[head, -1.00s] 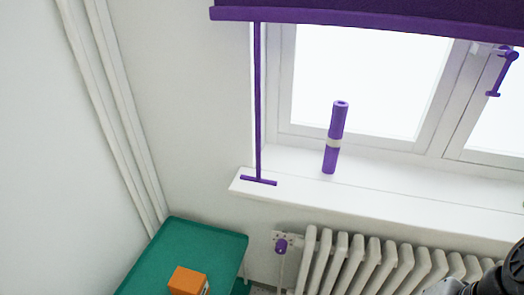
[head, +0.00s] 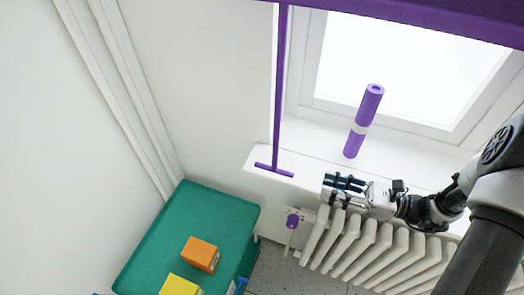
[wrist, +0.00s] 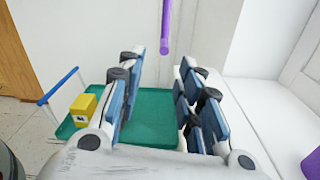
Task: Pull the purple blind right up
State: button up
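The purple blind (head: 420,18) hangs across the top of the window; only its lower edge shows in the head view. A thin purple pull rod (head: 280,90) hangs from it at the left of the window, ending in a T-shaped handle (head: 274,170) by the sill's left end. Part of a purple bar, apparently this pull, also shows in the wrist view (wrist: 166,25). My gripper (head: 326,188) is to the right of the handle and slightly lower in the picture, apart from it. In the wrist view my gripper (wrist: 164,80) is open and empty.
A purple roll with a pale band (head: 364,122) stands on the white windowsill (head: 320,163). A radiator (head: 360,240) with a purple valve knob (head: 292,221) is below. A green-topped cart (head: 190,225) at lower left carries orange (head: 201,254) and yellow (head: 180,285) boxes.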

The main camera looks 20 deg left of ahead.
aim_at(277, 170)
jog(key=a, duration=0.5)
jog(key=w+a+b, duration=0.1)
jog(key=a, duration=0.5)
jog(key=a+b, duration=0.1)
jog(key=a, duration=0.5)
jog(key=shift+w+a+f, duration=0.2)
jog(key=shift+w, duration=0.2)
jog(key=shift+m, duration=0.3)
jog(key=shift+c, duration=0.4)
grip_shut()
